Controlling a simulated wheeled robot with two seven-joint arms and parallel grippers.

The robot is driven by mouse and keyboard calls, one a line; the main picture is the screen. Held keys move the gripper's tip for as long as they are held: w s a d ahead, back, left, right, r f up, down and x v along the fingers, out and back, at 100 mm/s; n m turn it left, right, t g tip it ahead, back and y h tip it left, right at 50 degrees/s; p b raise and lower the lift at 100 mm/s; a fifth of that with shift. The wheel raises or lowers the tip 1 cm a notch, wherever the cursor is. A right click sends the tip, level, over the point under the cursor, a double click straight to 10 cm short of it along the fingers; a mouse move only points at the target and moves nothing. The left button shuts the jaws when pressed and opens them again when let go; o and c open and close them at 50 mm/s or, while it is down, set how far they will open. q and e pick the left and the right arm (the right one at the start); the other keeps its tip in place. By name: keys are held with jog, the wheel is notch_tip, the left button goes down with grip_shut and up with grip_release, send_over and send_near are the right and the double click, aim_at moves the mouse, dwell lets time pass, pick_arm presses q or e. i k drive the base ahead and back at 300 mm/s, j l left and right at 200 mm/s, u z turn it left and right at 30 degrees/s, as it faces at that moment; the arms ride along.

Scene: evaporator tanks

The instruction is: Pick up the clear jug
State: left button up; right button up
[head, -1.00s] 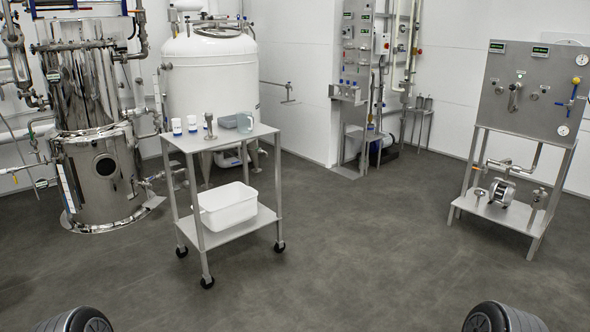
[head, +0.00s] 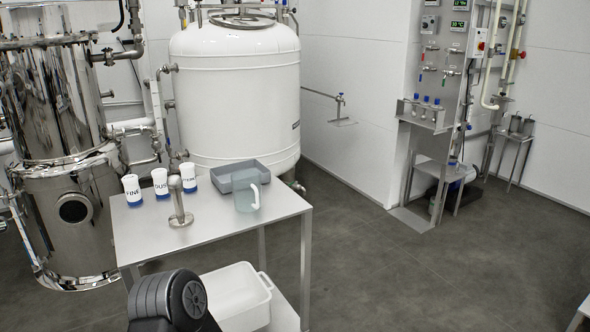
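The clear jug (head: 243,197) stands upright on the top of a steel cart (head: 222,226), towards its right side. It is see-through with a bluish tint, and its pale handle faces right. It stands just in front of a grey tray (head: 265,169) and overlaps it in the picture; I cannot tell whether they touch. Neither gripper shows in the head view. Only a dark rounded part of one of my arms shows at the bottom left, in front of the cart.
Three white and blue labelled cups (head: 160,184) stand at the cart's back left. A metal post-like fitting (head: 177,204) stands left of the jug. A white bin (head: 238,300) sits on the lower shelf. A white tank (head: 235,95) rises behind the cart. Floor right of the cart is clear.

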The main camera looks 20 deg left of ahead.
aim_at(246, 183)
jog(key=i+j+z, duration=0.15)
jog(key=i, duration=0.25)
jog(key=i+j+z, duration=0.15)
jog(key=i, duration=0.25)
jog(key=j, duration=0.1)
